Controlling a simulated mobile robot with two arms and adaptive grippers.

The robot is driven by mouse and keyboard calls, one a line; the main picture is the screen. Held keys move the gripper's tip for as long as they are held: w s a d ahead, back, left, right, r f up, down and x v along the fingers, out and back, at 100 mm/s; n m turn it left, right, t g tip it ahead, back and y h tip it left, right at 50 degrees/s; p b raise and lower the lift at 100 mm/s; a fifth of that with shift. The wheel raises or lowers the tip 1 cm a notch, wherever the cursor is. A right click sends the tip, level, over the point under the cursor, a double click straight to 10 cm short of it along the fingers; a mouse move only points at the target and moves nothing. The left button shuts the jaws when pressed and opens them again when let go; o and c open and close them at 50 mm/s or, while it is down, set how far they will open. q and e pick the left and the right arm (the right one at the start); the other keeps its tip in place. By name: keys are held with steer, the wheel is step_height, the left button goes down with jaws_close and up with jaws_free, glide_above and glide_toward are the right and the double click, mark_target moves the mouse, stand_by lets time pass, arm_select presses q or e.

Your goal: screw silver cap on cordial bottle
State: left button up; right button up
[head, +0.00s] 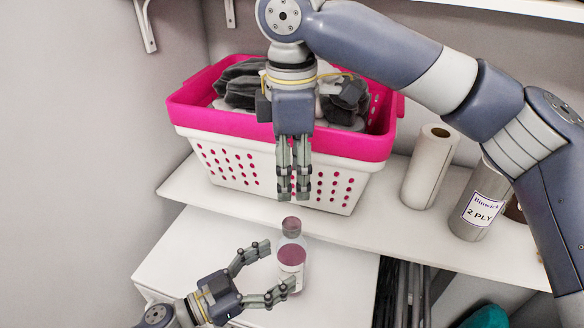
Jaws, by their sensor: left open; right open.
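The cordial bottle (291,262) stands upright on the white surface, with clear shoulders, dark pinkish contents and a pale label. A mauve-grey cap-like piece (291,224) is at its top; I cannot tell whether this is the silver cap or how tightly it sits. No separate silver cap is visible. My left gripper (279,266) is open beside the bottle, its fingers pointing right; the lower fingertip overlaps the bottle's lower left side. Contact is unclear. My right gripper (293,197) is open, pointing down above the bottle top with a small gap in view.
A pink-and-white basket (215,165) with grey cloth stands behind my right gripper. A paper roll (429,168) and a silver "2 PLY" canister (478,205) stand on the shelf at right. The white surface (190,255) left of the bottle is clear. Dark upright items (403,295) stand at lower right.

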arm_select(q)
steer(key=v, duration=0.7)
steer(key=shift+a, duration=0.2)
steer(key=shift+s, duration=0.15)
